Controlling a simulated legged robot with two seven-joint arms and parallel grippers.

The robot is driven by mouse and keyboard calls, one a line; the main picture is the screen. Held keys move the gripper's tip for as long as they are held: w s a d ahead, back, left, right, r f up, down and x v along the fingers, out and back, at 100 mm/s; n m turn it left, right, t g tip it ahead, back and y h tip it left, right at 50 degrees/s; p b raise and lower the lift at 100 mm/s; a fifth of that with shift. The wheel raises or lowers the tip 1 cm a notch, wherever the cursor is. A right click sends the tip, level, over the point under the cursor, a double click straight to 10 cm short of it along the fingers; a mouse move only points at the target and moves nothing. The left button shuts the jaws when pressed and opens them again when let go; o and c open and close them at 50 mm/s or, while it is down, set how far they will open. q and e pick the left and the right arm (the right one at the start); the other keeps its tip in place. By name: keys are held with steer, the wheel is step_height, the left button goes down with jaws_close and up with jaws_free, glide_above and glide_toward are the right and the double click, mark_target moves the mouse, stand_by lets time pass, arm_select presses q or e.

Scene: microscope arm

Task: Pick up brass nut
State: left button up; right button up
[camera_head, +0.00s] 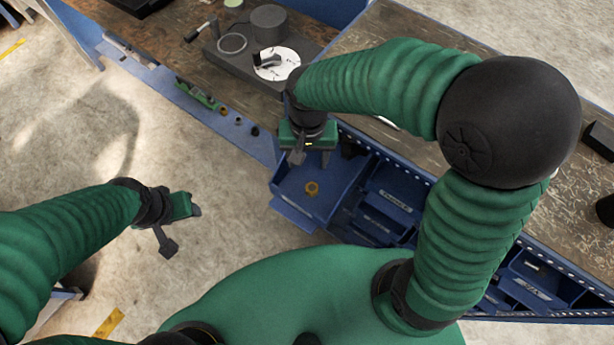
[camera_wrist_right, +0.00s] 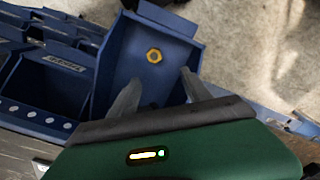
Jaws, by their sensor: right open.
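The brass nut (camera_head: 312,188) lies on the floor of an open blue bin (camera_head: 290,207) at the front of the workbench. In the right wrist view the nut (camera_wrist_right: 154,56) sits inside the bin, beyond the fingertips and roughly between their lines. My right gripper (camera_head: 312,160) is above the back part of the bin. Its two fingers (camera_wrist_right: 160,82) are apart with nothing between them, and they do not touch the nut. My left gripper (camera_head: 183,228) hangs over the floor at the left, away from the bin, with its fingers spread and nothing held.
More blue bins (camera_head: 392,200) with labels stand right of the nut's bin, their walls close by. A dark fixture with a white dial (camera_head: 277,63) stands on the wooden bench behind. Small parts lie along the blue bench edge (camera_head: 225,117). The floor at left is clear.

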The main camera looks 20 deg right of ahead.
glide_toward(311, 187)
steer(key=shift+s, duration=0.25)
steer(key=f, duration=0.2)
steer(key=w+f, duration=0.1)
steer(key=f, duration=0.2)
steer(key=shift+a+f+b, duration=0.2)
steer(key=shift+f+b, duration=0.1)
steer(key=f, duration=0.1)
steer(key=s+f, duration=0.1)
steer(key=f, duration=0.1)
steer(key=shift+d+f, duration=0.15)
steer(key=shift+f, duration=0.1)
steer(key=shift+w+d+f, duration=0.15)
steer(key=shift+d+f, duration=0.05)
steer(key=shift+c, duration=0.3)
steer(key=shift+d, duration=0.1)
steer(key=shift+c, duration=1.2)
steer(key=shift+a+r, duration=0.1)
steer(key=shift+a, duration=0.15)
steer(key=c, duration=0.7)
arm_select(q)
steer(key=shift+s+d+f, duration=0.1)
steer(key=shift+s+f, duration=0.25)
steer(key=shift+s, duration=0.1)
arm_select(e)
jaws_close()
